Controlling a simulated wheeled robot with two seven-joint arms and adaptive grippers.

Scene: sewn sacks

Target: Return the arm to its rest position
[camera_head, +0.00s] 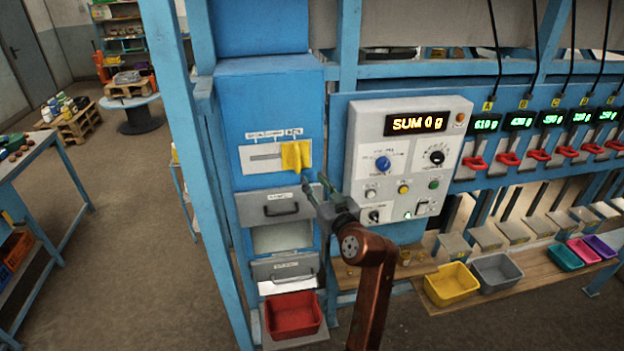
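My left arm (373,255), copper-brown, rises from the bottom edge and ends in a dark gripper (314,181) in front of the blue cabinet (265,105). The two fingers look spread apart with nothing between them. They are just below and right of a yellow handle (296,155) on a white slotted plate (258,158), and seem apart from it. The gripper and wrist cover the right end of the upper grey drawer (270,208). My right gripper is not in view.
A grey control panel (408,155) reading "SUM 0 g" is close right of the gripper. A red bin (293,315) sits below the lower drawer (283,268). Yellow (451,284) and grey (495,272) bins stand on a wooden shelf. Open floor (120,250) lies left of a blue post (185,130).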

